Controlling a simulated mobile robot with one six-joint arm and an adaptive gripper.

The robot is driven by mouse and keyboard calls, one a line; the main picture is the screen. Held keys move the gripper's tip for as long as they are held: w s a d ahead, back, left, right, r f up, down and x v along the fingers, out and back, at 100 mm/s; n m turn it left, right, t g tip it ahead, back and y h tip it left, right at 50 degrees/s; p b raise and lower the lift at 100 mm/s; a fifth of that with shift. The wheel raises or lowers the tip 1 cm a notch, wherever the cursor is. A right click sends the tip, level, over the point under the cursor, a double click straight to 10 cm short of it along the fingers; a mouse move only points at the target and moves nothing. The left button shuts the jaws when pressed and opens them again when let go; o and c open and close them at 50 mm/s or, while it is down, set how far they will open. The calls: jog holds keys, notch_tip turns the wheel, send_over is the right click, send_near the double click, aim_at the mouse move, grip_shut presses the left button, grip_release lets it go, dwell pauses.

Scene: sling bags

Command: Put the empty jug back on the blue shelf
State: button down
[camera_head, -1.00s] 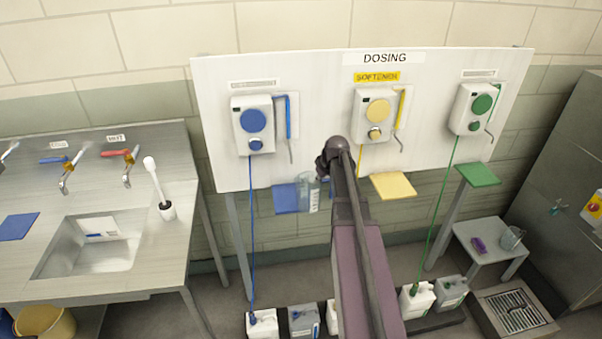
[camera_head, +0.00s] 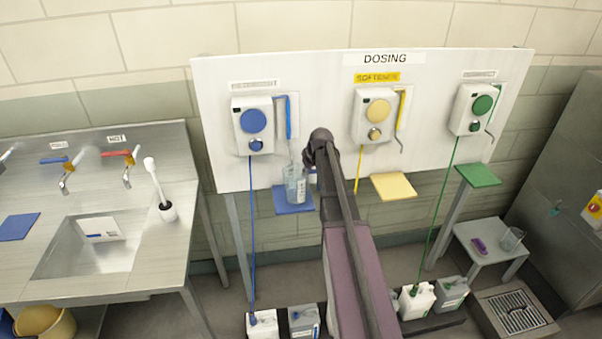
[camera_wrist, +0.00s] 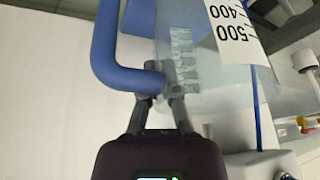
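The clear jug (camera_head: 295,187) appears upright in the head view, in front of or over the blue shelf (camera_head: 293,207), below the blue dosing unit. I cannot tell whether its base touches the shelf. In the wrist view the jug's clear wall (camera_wrist: 205,75) and its white scale label fill the upper right, and no liquid is evident. My gripper (camera_wrist: 162,88) has its fingers close together at the end of the jug's thick blue handle (camera_wrist: 105,55) and appears shut on it. In the head view my own arm hides the gripper's fingers.
The blue unit's spout (camera_head: 289,118) hangs just above the jug. The yellow shelf (camera_head: 394,186) lies to the right, the green shelf (camera_head: 478,175) farther right. A steel sink (camera_head: 95,245) stands at left.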

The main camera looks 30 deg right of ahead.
aim_at(300, 167)
jog(key=w, duration=0.3)
jog(key=shift+w+a, duration=0.1)
jog(key=shift+a, duration=0.25)
jog(key=shift+s+f+b, duration=0.35)
jog(key=shift+f+b, duration=0.45)
jog(key=shift+f, duration=0.1)
jog(key=c, duration=0.8)
grip_release()
jog(key=p+v, duration=1.1)
jog(key=v, duration=0.1)
jog(key=shift+s, duration=0.1)
